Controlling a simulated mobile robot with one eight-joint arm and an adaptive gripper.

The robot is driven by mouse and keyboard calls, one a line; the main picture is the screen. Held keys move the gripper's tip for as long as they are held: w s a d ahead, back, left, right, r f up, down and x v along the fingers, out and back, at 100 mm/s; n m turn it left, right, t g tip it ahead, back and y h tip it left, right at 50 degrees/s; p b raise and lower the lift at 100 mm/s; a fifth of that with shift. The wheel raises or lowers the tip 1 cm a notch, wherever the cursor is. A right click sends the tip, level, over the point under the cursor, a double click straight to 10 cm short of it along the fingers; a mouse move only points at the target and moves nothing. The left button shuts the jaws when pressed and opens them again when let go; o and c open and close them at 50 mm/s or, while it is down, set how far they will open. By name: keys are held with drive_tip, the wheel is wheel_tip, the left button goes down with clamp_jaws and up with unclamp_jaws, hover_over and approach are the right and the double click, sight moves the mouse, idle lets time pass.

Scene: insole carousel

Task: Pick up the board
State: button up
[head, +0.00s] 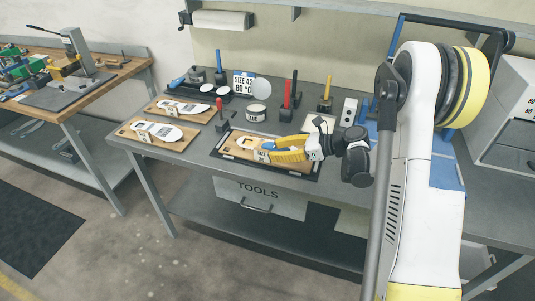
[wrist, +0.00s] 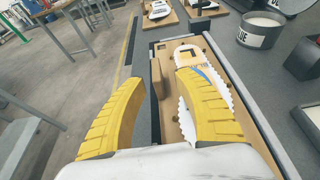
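A wooden board (head: 240,139) lies in a dark rectangular tray (head: 224,151) near the table's front edge. It carries a white insole shape with a blue mark, clearest in the wrist view (wrist: 203,68). My gripper (head: 267,151) is over the board's right part in the head view, its yellow fingers low. In the wrist view my gripper (wrist: 161,82) is open, the fingers wide apart. A small upright brown block (wrist: 157,84) at the board's edge shows between them; I cannot tell whether either finger touches it. My fingers hide part of the board.
Two similar boards (head: 148,139) (head: 170,108) with white insoles lie to the left. A labelled cup (head: 256,113), a red-handled tool (head: 219,113) and a sign (head: 243,84) stand behind the tray.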

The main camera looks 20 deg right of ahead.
sight(262, 161)
drive_tip(key=b+x, duration=0.1)
drive_tip(key=x, duration=0.1)
drive_tip(key=b+x, duration=0.1)
drive_tip(key=x, duration=0.2)
drive_tip(key=shift+s+a+f, duration=0.15)
drive_tip(key=shift+a+f, duration=0.1)
drive_tip(key=shift+a, duration=0.1)
clamp_jaws()
drive_tip(key=shift+r, duration=0.1)
